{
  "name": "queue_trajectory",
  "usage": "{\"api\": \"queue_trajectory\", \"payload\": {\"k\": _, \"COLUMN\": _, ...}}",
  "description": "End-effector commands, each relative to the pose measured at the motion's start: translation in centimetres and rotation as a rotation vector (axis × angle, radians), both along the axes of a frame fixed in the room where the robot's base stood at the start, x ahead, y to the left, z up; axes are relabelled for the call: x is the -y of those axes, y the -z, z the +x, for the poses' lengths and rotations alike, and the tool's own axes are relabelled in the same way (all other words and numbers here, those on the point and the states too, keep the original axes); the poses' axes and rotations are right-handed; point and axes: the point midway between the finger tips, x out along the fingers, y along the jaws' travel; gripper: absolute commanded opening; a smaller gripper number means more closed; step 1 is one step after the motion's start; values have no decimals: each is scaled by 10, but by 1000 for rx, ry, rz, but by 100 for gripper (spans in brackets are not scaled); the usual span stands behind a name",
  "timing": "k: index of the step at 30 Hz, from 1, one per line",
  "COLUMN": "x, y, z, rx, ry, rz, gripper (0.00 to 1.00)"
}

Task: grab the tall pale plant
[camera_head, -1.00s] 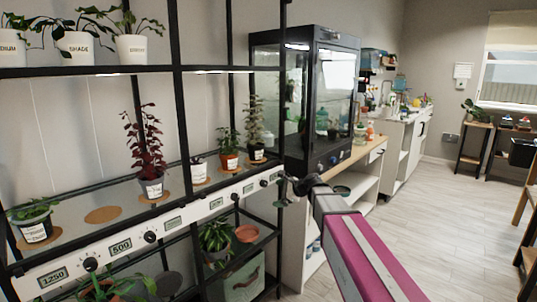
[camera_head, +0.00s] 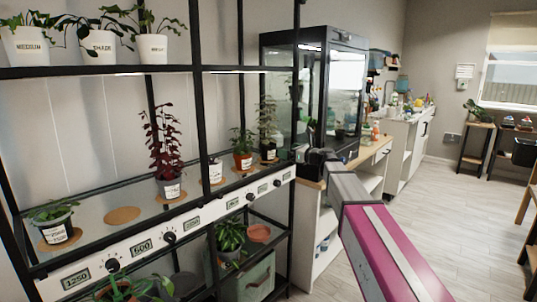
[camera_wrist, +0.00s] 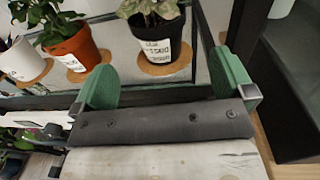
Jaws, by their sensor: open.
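The tall pale plant (camera_head: 267,122) stands upright in a dark pot on the right end of the middle shelf. In the wrist view its pale leaves (camera_wrist: 150,8) are cut off by the top edge, and its labelled dark pot (camera_wrist: 178,38) sits on a round cork mat (camera_wrist: 168,69). My gripper (camera_wrist: 165,78) is open and empty, with green pads to the left and right of the pot's line, short of the pot. In the head view my gripper (camera_head: 304,153) is just right of the plant, by the shelf's right post; its fingers are hard to make out.
An orange pot with a green plant (camera_head: 242,147) stands left of the pale plant. A red-leaved plant (camera_head: 164,150) is farther left. The black shelf post (camera_head: 297,100) and front rail (camera_head: 205,212) are close. A dark glass cabinet (camera_head: 330,90) stands to the right.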

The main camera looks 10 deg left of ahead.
Motion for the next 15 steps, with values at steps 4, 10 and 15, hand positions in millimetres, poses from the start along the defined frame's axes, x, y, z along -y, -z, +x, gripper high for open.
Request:
{"api": "queue_trajectory", "payload": {"k": 4, "x": -12, "y": -1, "z": 7, "rx": -3, "ry": -1, "rz": 5, "gripper": 100}}
{"api": "queue_trajectory", "payload": {"k": 10, "x": -39, "y": 0, "z": 21, "rx": -2, "ry": -2, "rz": 2, "gripper": 100}}
{"api": "queue_trajectory", "payload": {"k": 15, "x": -50, "y": 0, "z": 26, "rx": -1, "ry": -1, "rz": 2, "gripper": 100}}
